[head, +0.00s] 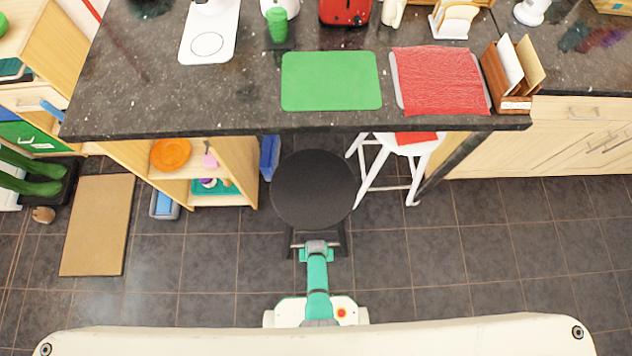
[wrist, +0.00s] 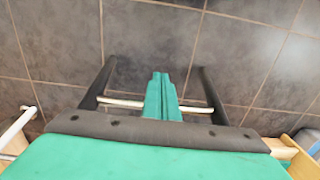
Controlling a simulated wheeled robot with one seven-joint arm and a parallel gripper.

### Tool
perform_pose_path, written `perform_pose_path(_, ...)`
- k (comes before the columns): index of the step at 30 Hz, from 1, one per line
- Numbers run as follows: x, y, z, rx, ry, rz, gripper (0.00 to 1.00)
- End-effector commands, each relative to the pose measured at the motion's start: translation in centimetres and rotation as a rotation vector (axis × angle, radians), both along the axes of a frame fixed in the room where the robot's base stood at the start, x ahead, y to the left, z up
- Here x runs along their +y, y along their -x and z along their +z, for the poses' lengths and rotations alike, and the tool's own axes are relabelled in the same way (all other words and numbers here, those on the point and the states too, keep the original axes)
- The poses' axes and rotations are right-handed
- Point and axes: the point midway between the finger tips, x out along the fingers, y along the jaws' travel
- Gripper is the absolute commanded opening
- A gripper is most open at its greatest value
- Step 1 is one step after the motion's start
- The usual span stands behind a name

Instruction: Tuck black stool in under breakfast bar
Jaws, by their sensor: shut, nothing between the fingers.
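The black stool (head: 313,190) has a round seat and stands upright on the floor in front of the breakfast bar (head: 220,118). In the head view its seat shows just below the bar's front edge, between an open shelf unit and a white stool. My gripper (head: 317,250) is at the near side of the black stool, by its legs. In the wrist view my gripper's green fingers (wrist: 161,97) are together and empty. The black stool's dark legs (wrist: 208,95) and a pale rung show around them. Whether the fingers touch the stool, I cannot tell.
The white stool (head: 408,145) with something red on it stands right of the black stool, partly under the bar. The shelf unit (head: 240,170) stands left, with a blue item (head: 269,158) beside it. A brown mat (head: 97,225) lies far left. Floor at right is clear.

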Motion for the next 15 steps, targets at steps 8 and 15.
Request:
perform_pose_path(8, 0.0, -0.1, -2.3, 0.001, 0.0, 0.0, 0.0)
perform_pose_path(15, 0.1, -2.7, -2.5, -0.001, 0.0, 0.003, 0.0)
